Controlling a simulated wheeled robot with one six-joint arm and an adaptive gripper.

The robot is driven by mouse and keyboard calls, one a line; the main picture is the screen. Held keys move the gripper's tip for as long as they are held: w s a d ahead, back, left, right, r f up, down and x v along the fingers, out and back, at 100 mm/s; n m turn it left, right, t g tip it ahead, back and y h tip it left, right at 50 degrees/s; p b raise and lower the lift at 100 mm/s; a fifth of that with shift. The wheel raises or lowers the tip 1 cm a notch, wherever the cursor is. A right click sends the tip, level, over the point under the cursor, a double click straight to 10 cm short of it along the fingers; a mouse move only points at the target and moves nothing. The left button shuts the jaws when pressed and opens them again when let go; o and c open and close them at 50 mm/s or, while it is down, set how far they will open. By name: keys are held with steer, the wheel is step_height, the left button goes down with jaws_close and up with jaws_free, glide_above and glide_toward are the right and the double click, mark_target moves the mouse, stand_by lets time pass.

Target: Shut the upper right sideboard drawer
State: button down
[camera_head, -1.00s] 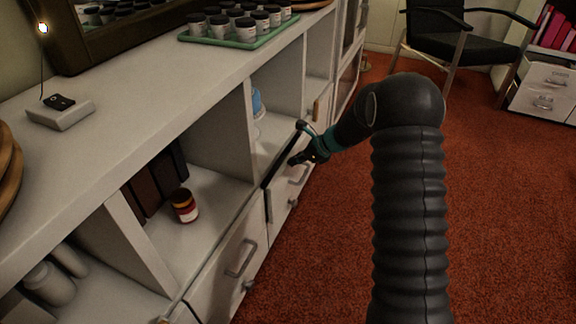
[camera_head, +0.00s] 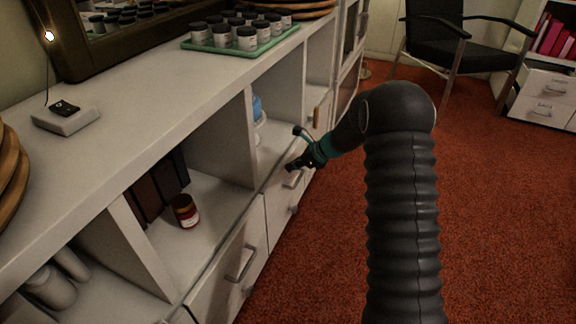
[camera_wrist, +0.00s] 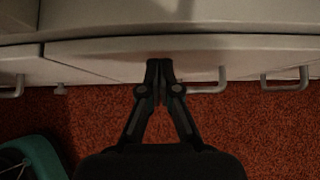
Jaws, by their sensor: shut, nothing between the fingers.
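The upper right drawer (camera_head: 276,190) of the white sideboard has a pale front with a metal handle (camera_head: 293,181). In the head view its front looks about level with the sideboard face, with no clear gap above it. In the wrist view the drawer front (camera_wrist: 225,57) runs across the picture, with a thin dark line along its top. My gripper (camera_head: 292,167) is shut and empty at the drawer's top edge. In the wrist view my gripper's fingertips (camera_wrist: 159,63) are together against or very close to the front; exact contact is hard to tell.
Above the drawer is an open shelf with a blue-topped bottle (camera_head: 258,108). A dark-red jar (camera_head: 185,211) stands in the neighbouring open shelf. A green tray (camera_head: 243,47) of jars sits on top. A black chair (camera_head: 462,45) stands at the back; the red carpet (camera_head: 500,220) is clear.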

steer(key=d+f+p+v, duration=0.1)
steer(key=v, duration=1.1)
steer(key=s+d+f+n+g+h, duration=0.1)
steer(key=s+d+n+g+h, duration=0.15)
steer(key=s+n, duration=0.95)
steer(key=s+r+n+t+h+p, duration=0.1)
steer(key=s+r+n, duration=0.4)
steer(key=s+r, duration=0.5)
steer(key=s+d+r+n+t+h+p, duration=0.1)
steer(key=s+r+n+t+h, duration=0.2)
steer(key=s+r, duration=0.7)
steer(key=s+n+h, duration=0.1)
steer(key=s+n, duration=0.1)
steer(key=s, duration=0.6)
steer(key=shift+r+n+h, duration=0.2)
steer(key=shift+n+h, duration=0.15)
steer(key=shift+n, duration=0.05)
